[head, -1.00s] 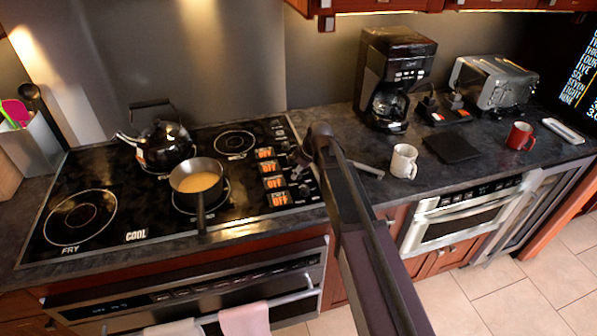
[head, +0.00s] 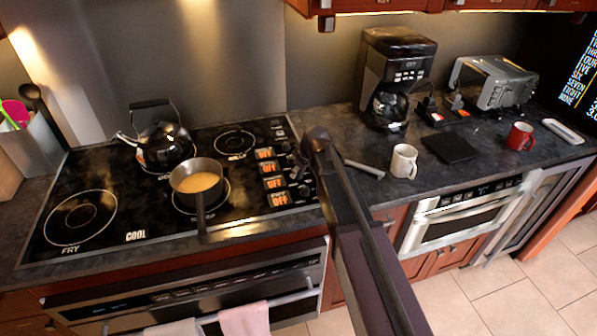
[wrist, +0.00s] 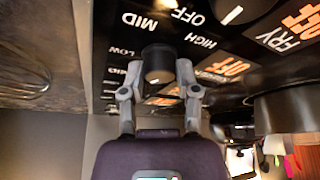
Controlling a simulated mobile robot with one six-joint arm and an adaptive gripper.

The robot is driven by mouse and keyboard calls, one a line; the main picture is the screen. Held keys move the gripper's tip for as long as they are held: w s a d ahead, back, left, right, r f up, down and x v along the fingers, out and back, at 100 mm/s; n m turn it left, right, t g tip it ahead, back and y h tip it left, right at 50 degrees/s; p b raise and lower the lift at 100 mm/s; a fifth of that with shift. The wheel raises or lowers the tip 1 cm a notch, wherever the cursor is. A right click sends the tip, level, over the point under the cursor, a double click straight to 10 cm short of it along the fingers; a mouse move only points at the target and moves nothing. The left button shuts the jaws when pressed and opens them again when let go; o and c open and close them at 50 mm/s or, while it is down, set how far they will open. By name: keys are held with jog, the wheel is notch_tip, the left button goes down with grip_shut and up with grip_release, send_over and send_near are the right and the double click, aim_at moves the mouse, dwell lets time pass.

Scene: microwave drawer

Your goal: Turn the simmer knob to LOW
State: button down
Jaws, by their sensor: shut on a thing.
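In the wrist view, my gripper (wrist: 158,92) has its two fingers closed on either side of a dark round knob (wrist: 158,62) on the black cooktop panel. White words MID, OFF, HIGH and LOW are printed around this knob, upside down or tilted in this view. The knob's own name is partly hidden by the gripper, and its exact pointer direction is hard to read. In the head view, the knobs stand in a column at the right edge of the cooktop (head: 110,165), beside orange OFF displays (head: 272,184); my arm hides part of that area.
A saucepan of yellow liquid (head: 197,182) and a kettle (head: 164,143) stand on the cooktop. A neighbouring knob (wrist: 238,10) is close to the right of my gripper. A white mug (head: 404,161) and coffee maker (head: 396,75) stand on the counter to the right.

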jog(key=m+h, duration=0.1)
jog(key=m, duration=0.1)
jog(key=m+t, duration=0.1)
jog(key=m, duration=0.2)
jog(key=shift+s+a+h, duration=0.1)
jog(key=shift+h, duration=0.3)
jog(key=m+h, duration=0.2)
jog(key=m, duration=0.3)
jog(key=shift+m, duration=0.3)
jog(key=shift+c, duration=1.7)
grip_release()
jog(key=shift+n, duration=0.4)
